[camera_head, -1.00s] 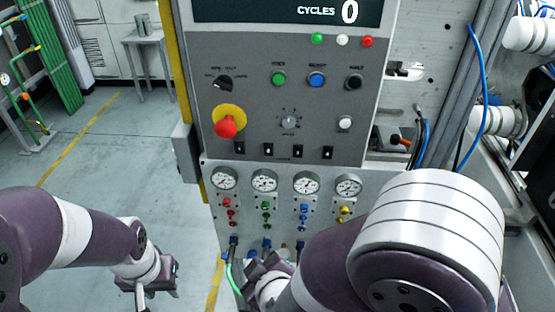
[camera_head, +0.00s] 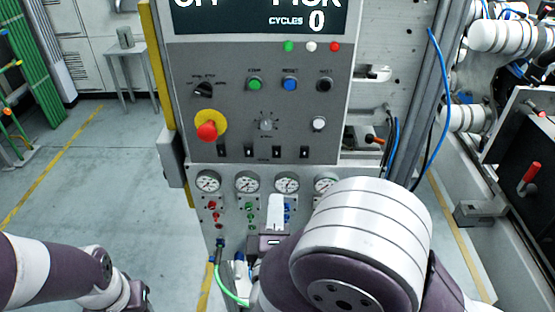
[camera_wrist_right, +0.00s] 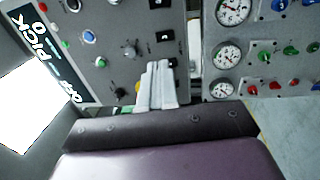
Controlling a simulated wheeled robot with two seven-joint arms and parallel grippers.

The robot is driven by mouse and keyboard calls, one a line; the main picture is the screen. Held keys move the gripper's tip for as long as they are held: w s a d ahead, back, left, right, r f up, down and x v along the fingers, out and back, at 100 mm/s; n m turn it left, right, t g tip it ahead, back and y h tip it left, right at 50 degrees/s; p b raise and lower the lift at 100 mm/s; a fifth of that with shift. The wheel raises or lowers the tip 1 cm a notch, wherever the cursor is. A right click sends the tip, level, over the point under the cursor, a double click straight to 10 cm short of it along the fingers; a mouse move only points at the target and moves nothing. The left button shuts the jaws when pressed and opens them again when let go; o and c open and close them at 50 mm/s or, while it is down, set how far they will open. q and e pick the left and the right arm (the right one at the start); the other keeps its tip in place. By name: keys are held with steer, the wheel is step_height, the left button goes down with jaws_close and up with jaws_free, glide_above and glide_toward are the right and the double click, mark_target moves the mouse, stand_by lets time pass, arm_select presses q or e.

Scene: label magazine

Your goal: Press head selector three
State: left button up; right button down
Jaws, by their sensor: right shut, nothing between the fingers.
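A row of small black rocker switches runs along the bottom of the grey control panel. Counting from the left, the third switch (camera_head: 276,152) is unobstructed in the head view; labels are too small to read. It seems to be the black switch (camera_wrist_right: 165,36) just above the fingertips in the right wrist view. My right gripper (camera_head: 277,198) is shut and empty, its pale fingers pointing up in front of the gauges, below the row in the picture. Its fingers (camera_wrist_right: 158,64) also show in the wrist view; contact cannot be judged. My left gripper (camera_head: 138,298) is partly cut off at the bottom edge.
A red emergency stop (camera_head: 207,131), a rotary knob (camera_head: 266,125) and a white button (camera_head: 319,124) sit above the switches. Pressure gauges (camera_head: 247,182) and coloured valves lie below. A display (camera_head: 262,18) tops the panel. Open floor lies left.

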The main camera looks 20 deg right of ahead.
mark_target(278, 150)
steer(key=p+x, duration=0.1)
steer(key=x, duration=1.1)
